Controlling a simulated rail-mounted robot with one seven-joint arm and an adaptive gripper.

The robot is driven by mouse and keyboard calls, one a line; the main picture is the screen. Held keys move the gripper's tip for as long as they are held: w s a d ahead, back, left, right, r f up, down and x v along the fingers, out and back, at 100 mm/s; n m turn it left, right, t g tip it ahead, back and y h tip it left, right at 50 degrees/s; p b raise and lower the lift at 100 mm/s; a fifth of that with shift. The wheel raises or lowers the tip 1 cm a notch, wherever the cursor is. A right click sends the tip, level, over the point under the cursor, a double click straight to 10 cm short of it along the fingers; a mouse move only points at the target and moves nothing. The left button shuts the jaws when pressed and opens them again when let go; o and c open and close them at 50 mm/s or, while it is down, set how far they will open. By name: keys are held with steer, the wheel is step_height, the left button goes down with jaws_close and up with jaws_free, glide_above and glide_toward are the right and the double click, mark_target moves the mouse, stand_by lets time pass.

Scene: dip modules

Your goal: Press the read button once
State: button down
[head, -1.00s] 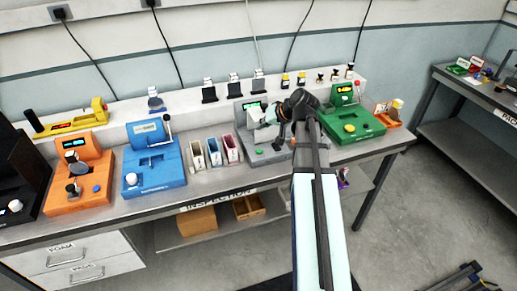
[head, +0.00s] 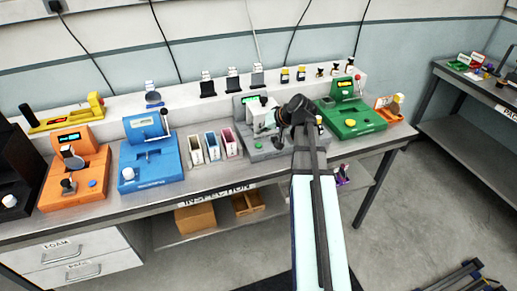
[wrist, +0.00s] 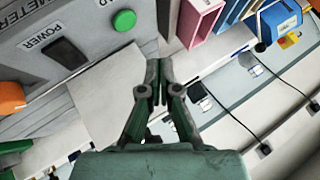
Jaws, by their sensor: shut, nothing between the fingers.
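The grey meter (head: 277,150) stands on the bench with a small lit display at its back. Its round green button (wrist: 124,20) shows at the top of the wrist view, beside partly cut-off lettering ending in "AD". In the head view the button (head: 258,145) is on the meter's front left. A black power switch (wrist: 66,53) lies beside the button in the wrist view. My gripper (wrist: 158,95) is shut and empty, its fingertips together and apart from the button in the picture. In the head view my arm hides part of the meter, and the fingertips are hard to make out.
Blue, white and pink bins (head: 213,147) stand left of the meter. A blue device (head: 152,160) and an orange device (head: 75,175) are farther left. A green device (head: 350,115) stands close on the right. Small items line the back ledge.

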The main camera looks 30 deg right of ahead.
mark_target(260, 145)
steer(key=shift+f+b, duration=0.95)
steer(key=shift+f, duration=1)
steer(key=shift+f, duration=0.15)
steer(key=shift+f+b, duration=0.3)
steer(key=shift+f, duration=0.35)
stand_by(0.5)
steer(key=shift+r, duration=0.8)
steer(key=shift+p, duration=0.3)
steer(key=shift+r+p, duration=1.4)
steer(key=shift+r, duration=1.15)
